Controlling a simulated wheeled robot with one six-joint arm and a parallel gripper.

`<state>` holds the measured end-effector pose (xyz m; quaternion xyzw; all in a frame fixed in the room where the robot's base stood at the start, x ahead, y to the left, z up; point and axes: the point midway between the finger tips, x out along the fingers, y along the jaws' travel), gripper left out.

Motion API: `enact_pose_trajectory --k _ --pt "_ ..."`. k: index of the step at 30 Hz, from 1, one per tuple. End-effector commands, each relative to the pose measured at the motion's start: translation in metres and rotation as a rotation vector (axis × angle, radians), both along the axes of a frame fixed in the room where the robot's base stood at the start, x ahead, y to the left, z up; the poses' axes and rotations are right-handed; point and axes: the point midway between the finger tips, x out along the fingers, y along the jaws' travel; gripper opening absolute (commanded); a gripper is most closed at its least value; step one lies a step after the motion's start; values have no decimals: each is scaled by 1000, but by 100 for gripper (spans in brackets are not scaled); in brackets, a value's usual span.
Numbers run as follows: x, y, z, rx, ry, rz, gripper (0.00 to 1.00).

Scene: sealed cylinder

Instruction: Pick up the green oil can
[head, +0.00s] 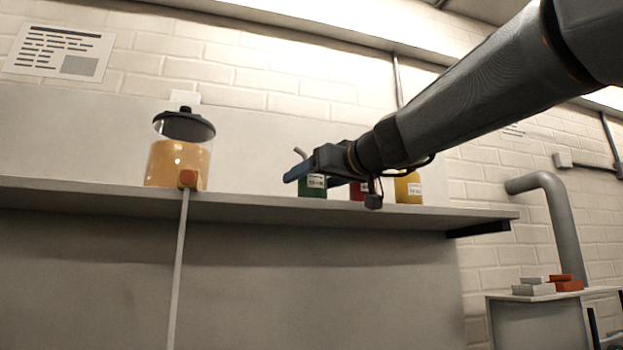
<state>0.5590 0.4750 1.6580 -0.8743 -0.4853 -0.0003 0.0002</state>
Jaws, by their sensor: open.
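The green oil can (313,189) stands upright on the shelf in the head view, with a pale label on its front and a grey spout angled up to the left. My gripper (293,172) is in front of its upper part and hides much of it. The gripper is open, its blue-tipped fingers pointing left. I cannot tell whether a finger touches the can or how far in front of it the gripper is.
A red can (357,191) and a yellow can (408,188) stand to the right, the red one partly behind my arm. A dark-lidded clear cylinder (165,165) of amber liquid stands left on the shelf (250,204). A grey pipe (562,215) rises at right.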

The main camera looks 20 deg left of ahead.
Motion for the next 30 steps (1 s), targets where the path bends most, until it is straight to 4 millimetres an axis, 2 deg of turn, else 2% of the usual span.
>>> enact_pose_trajectory --k 4,5,14,23,30 --pt "0 0 -1 0 0 0 71" --pt "0 0 -1 0 0 0 68" --pt "0 0 0 0 0 0 17" --pt "0 -1 2 1 -2 0 16" --pt "0 0 23 2 -5 0 16"
